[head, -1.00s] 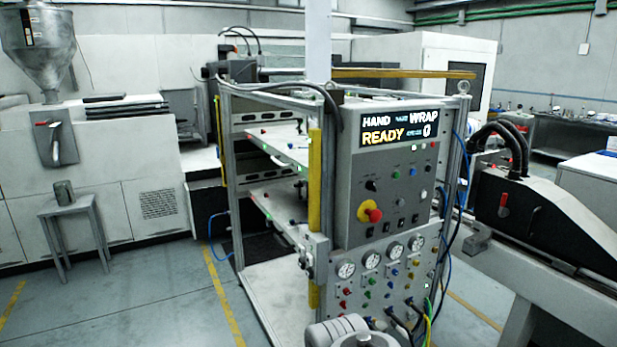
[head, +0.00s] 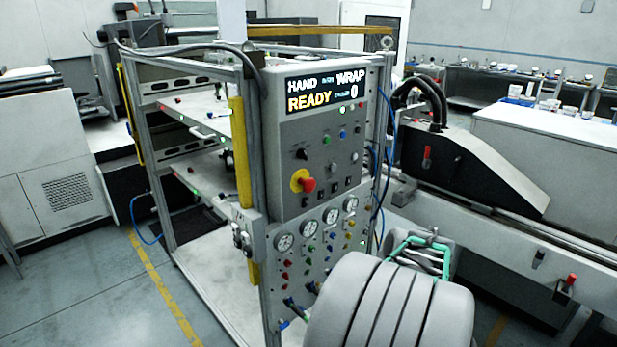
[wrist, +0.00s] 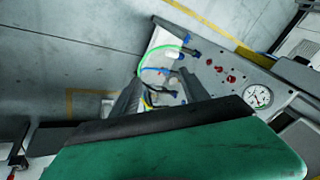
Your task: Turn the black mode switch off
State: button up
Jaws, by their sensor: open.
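The control panel (head: 318,150) stands upright on the front of a frame, with a lit display reading HAND WRAP, READY, 0. A black knob (head: 302,153) sits at its upper left and looks like the mode switch; its setting is too small to read. Small black rocker switches (head: 320,196) sit lower on the panel. In the wrist view my gripper (wrist: 158,84) is open and empty, its two dark fingers apart above cables and the lower panel. In the head view my arm is low, at the right front, below the control panel. The black knob does not show in the wrist view.
A red emergency button (head: 307,184) on a yellow base sits below the black knob. Gauges (head: 309,229), coloured buttons and cables fill the lower panel; a gauge (wrist: 258,96) also shows in the wrist view. A black-covered machine (head: 470,170) stands to the right. Floor is clear at left.

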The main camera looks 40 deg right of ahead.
jog(key=w+d+r+t, duration=0.3)
jog(key=d+r, duration=0.1)
jog(key=d, duration=0.1)
jog(key=m+t+y, duration=0.1)
jog(key=m+t, duration=0.1)
jog(key=t, duration=0.8)
send_near(306, 155)
jog(key=w, duration=0.2)
jog(key=w+p, duration=0.2)
jog(key=w, duration=0.5)
jog(key=shift+a, duration=0.1)
jog(key=shift+c, duration=0.3)
grip_shut()
